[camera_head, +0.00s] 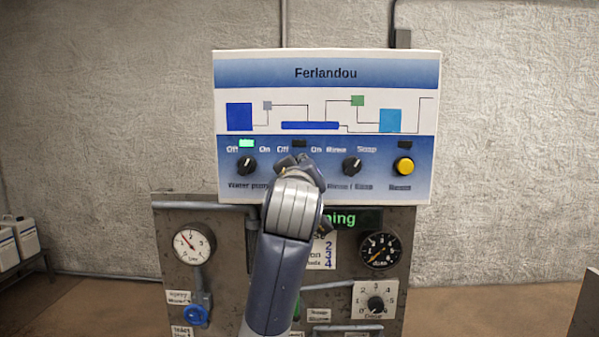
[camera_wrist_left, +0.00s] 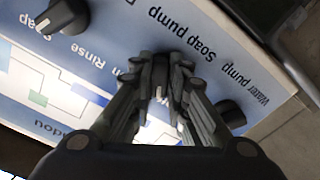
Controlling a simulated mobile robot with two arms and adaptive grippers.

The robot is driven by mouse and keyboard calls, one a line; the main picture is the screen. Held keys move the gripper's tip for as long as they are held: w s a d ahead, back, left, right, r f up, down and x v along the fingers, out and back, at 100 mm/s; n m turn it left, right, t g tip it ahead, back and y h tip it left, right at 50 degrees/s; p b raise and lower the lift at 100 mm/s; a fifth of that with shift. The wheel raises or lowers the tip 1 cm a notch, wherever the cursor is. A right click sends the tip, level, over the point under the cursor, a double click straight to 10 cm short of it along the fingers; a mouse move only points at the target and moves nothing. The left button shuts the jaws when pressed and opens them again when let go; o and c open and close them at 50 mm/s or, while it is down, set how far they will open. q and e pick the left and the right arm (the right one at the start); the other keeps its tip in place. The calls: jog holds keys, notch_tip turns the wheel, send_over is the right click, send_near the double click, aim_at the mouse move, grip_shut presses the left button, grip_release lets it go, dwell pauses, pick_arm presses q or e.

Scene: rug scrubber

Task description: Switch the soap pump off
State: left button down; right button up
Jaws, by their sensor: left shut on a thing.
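The white and blue control panel (camera_head: 325,120) faces me. My left gripper (camera_head: 297,163) reaches up to the second knob from the left and covers it in the head view. In the left wrist view my left gripper (camera_wrist_left: 160,72) is shut on the soap pump knob (camera_wrist_left: 160,89), below the printed words "Soap pump". The knob's pale mark shows between the fingers; its exact setting is hard to tell. The soap pump lamp (camera_head: 299,143) above the gripper is dark.
The water pump knob (camera_head: 246,166) is close on the left, under a lit green lamp (camera_head: 246,143). The rinse/soap knob (camera_head: 352,166) and a yellow button (camera_head: 404,166) are on the right. Gauges and a blue valve (camera_head: 195,315) are below.

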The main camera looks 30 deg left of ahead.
pick_arm(q)
jog(key=c, duration=1.6)
grip_release()
jog(key=shift+o, duration=0.2)
jog(key=v, duration=1.2)
jog(key=shift+s, duration=0.15)
jog(key=b+v, duration=0.1)
jog(key=v, duration=0.8)
jog(key=shift+a+b, duration=0.15)
jog(key=shift+b, duration=0.25)
